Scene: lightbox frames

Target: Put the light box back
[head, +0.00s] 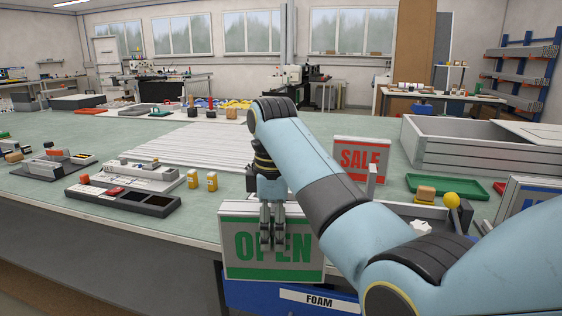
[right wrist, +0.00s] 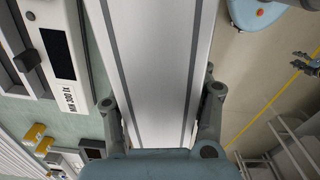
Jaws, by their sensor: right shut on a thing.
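The light box (head: 231,262) is a white flat box with green "OPEN" lettering, upright at the table's front edge in the head view. My right gripper (head: 272,242) reaches down from above and is shut on it, its fingers covering part of the lettering. In the right wrist view the box's white top with two grey stripes (right wrist: 158,65) lies between the fingers (right wrist: 160,108). Whether its bottom touches anything is unclear. A small dark, pronged shape at that view's right edge may be my left gripper; its opening cannot be made out.
A red "SALE" light box (head: 360,158) stands behind my forearm. A grey meter tray (head: 120,198) and two yellow pieces (head: 202,181) are to the left. A pale slatted panel (head: 195,148) lies mid-table. A blue FOAM bin (head: 262,297) sits below the edge.

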